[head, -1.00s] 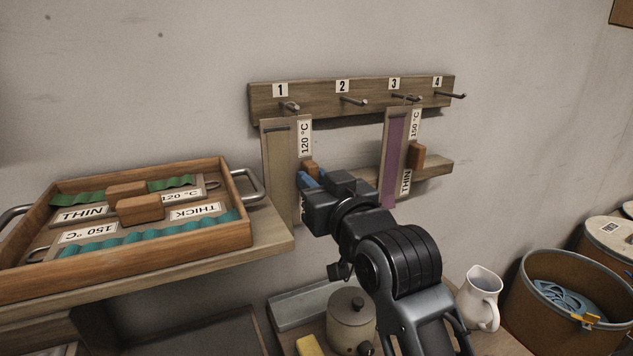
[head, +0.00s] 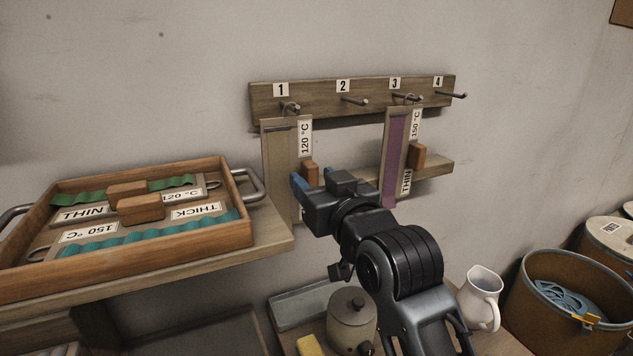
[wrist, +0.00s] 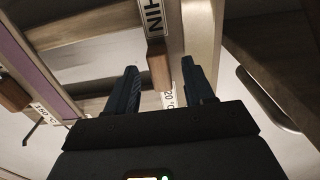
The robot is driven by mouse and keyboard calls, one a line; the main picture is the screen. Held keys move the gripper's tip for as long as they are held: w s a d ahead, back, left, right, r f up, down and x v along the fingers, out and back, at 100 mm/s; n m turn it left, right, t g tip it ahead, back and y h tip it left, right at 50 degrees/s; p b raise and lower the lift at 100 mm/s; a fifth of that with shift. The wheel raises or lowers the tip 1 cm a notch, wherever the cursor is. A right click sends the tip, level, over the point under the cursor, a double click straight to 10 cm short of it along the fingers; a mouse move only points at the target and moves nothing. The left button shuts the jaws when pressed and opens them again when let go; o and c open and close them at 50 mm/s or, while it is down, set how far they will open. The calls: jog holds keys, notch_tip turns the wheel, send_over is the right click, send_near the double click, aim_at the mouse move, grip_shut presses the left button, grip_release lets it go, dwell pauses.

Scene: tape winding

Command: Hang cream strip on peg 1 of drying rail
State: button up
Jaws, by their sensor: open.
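The cream strip (head: 281,165) hangs upright below peg 1 (head: 292,108) of the drying rail (head: 318,98). Its wire loop appears to be around the peg. Its board carries a 120 °C label and a wooden block (head: 309,172). My gripper (head: 312,182) is open at the block, one blue finger to its left; the other finger is mostly hidden. In the wrist view the open fingers (wrist: 160,82) stand apart, with the block (wrist: 159,66) beyond and between them. Whether either finger touches it is unclear.
A purple strip (head: 394,160) hangs on peg 3, close right of my gripper. Pegs 2 (head: 354,101) and 4 (head: 452,95) are bare. A wooden tray (head: 240,205) with green and teal strips is at left. A pot (head: 351,320) and jug (head: 481,295) stand below.

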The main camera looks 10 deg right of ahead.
jog(key=s+d+f+m+h, duration=0.1)
jog(key=s+d+f, duration=0.4)
jog(key=s, duration=0.4)
jog(key=s+d+f+m+g+h+b, duration=0.1)
jog(key=s+d+f, duration=0.1)
jog(key=s+f, duration=0.55)
jog(key=s+d+f+m+h, duration=0.1)
jog(key=s+d+f, duration=0.35)
jog(key=s, duration=0.45)
jog(key=s+d+h, duration=0.1)
jog(key=s+d, duration=0.1)
jog(key=s, duration=1)
jog(key=s+d+f+g+h, duration=0.1)
jog(key=s+d, duration=0.1)
jog(key=s, duration=1.1)
jog(key=shift+d+f+m+h, duration=0.2)
jog(key=shift+d+m+h, duration=0.1)
jog(key=shift+d, duration=0.1)
